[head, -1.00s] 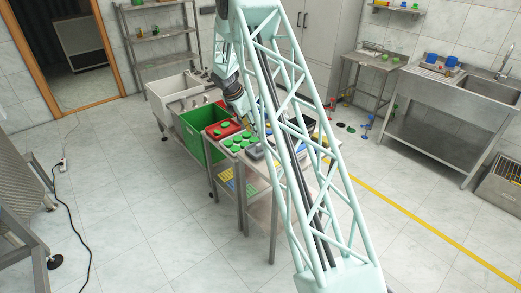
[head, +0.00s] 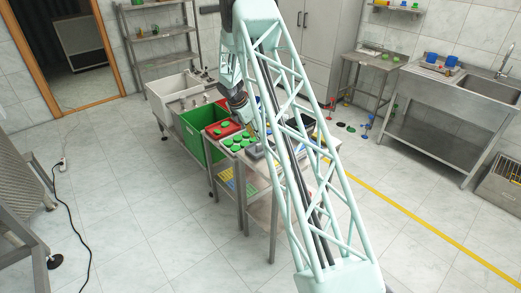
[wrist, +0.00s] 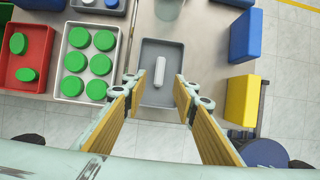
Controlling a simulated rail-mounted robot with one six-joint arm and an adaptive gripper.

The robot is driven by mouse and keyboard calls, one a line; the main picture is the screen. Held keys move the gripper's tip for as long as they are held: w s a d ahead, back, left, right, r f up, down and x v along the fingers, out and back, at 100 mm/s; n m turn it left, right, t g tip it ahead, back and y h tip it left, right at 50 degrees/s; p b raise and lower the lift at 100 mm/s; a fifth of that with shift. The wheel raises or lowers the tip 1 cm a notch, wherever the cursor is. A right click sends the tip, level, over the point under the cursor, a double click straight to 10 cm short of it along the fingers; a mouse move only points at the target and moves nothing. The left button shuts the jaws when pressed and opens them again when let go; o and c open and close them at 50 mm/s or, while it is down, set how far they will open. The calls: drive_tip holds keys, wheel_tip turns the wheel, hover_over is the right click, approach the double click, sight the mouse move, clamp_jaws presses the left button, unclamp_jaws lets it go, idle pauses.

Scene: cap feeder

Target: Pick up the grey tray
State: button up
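The grey tray (wrist: 150,55) lies on the metal table in the middle of the wrist view, with a white cylinder (wrist: 160,72) in it. It also shows in the head view (head: 254,152), small and partly hidden by my arm. My gripper (wrist: 159,82) is open and empty. Its two fingers with tan pads appear on the left and right of the tray's near part in the wrist view, the right one overlapping the tray's edge. I cannot tell the height left between fingertips and tray.
A white tray (wrist: 89,25) with several green caps stands close on the left, beside a red tray (wrist: 40,50). A blue block (wrist: 244,36) and a yellow block (wrist: 242,100) are on the right. A clear container (wrist: 169,8) is behind the grey tray.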

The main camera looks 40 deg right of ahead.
sight(258, 144)
drive_tip(key=shift+x, duration=1.7)
drive_tip(key=shift+f, duration=0.1)
drive_tip(key=shift+x, duration=2.5)
drive_tip(key=shift+c, duration=0.6)
clamp_jaws()
